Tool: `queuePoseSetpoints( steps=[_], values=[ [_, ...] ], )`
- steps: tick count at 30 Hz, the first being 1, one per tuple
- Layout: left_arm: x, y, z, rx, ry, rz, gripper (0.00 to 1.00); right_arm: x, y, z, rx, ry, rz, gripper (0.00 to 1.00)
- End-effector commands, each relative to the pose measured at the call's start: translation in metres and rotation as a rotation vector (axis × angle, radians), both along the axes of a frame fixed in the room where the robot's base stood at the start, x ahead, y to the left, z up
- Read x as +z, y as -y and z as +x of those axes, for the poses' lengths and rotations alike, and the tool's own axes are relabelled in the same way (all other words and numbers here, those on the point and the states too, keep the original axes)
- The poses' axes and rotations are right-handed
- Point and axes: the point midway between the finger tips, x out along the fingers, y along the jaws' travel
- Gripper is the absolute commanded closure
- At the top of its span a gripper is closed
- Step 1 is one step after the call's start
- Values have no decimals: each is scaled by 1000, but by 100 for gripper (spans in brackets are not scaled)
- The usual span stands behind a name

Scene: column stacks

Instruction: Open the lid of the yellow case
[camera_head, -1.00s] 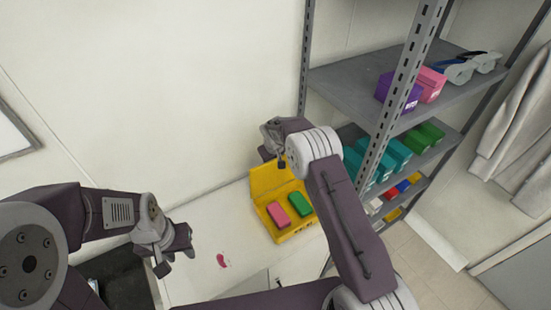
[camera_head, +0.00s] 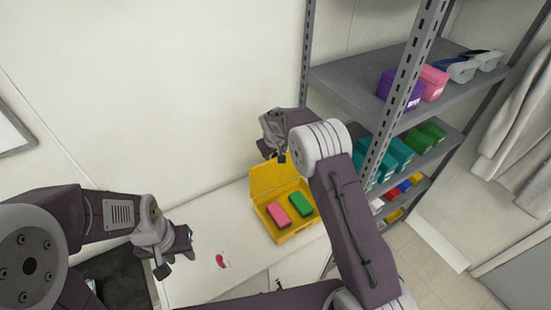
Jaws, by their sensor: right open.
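The yellow case (camera_head: 293,234) stands on the white table. Its lid (camera_head: 267,178) is raised and tilted up at the back, so the inside shows. A pink block (camera_head: 277,215) and a green block (camera_head: 301,204) lie side by side in the case. My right gripper (camera_head: 272,156) is above the lid's upper edge, open and holding nothing that I can see. It overlaps the lid's top in the picture; I cannot tell whether they touch. My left gripper (camera_head: 175,266) hangs over the left part of the table, away from the case; its jaw gap is unclear.
A small pink mark or item (camera_head: 221,261) lies on the white table (camera_head: 200,285). A grey metal shelf (camera_head: 345,80) with purple, pink, teal and green boxes stands right of the case, close to my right arm. The wall is behind the table.

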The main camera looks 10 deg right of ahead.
Motion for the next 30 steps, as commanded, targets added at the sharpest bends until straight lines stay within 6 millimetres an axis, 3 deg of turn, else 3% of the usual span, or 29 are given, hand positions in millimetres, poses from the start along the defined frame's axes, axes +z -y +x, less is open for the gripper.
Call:
queuePoseSetpoints(
  steps=[3, 11, 26, 28, 30],
  values=[
    [-13, 0, 0, 0, 0, 0, 64, 16, -2, -8, 1, 3, 1, 49],
    [-22, 0, 0, 0, 0, 0, 64, 46, -5, -20, 0, 2, 1, 49],
    [-21, 0, 0, 0, 0, 0, 64, 50, -5, -22, -1, 0, 0, 49],
    [-27, 0, 0, 0, 0, 0, 64, 45, -2, -21, -6, 2, 1, 49],
    [-40, 0, 0, 0, 0, 0, 64, 56, 5, -16, -21, 45, 9, 49]
  ],
)
